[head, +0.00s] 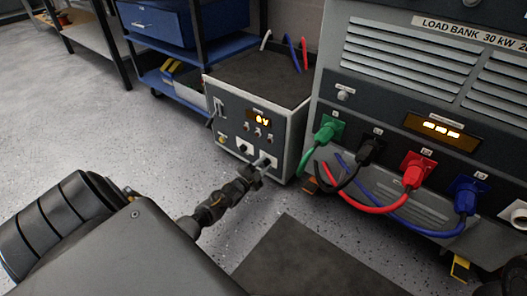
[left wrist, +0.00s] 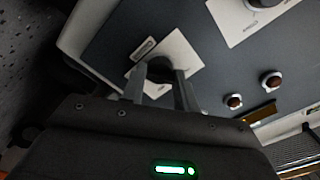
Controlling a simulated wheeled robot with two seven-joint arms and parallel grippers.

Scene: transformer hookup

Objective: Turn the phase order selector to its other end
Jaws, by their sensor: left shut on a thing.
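The transformer box (head: 287,150) stands on the floor with a dark front panel. Its panel carries two selectors on white plates, low on the front. My left gripper (head: 261,167) reaches the right-hand one of these, the phase order selector by its place, though its label is too small to read. In the left wrist view the dark selector knob (left wrist: 160,68) sits on its white plate between the two fingers of my left gripper (left wrist: 160,88), which are shut on it. The fingers hide part of the knob, so its exact angle is unclear. My right gripper is not in view.
The load bank (head: 400,85) stands at right, with green, black, red and blue plugs (head: 414,170) and drooping cables. A blue cart (head: 180,30) stands behind.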

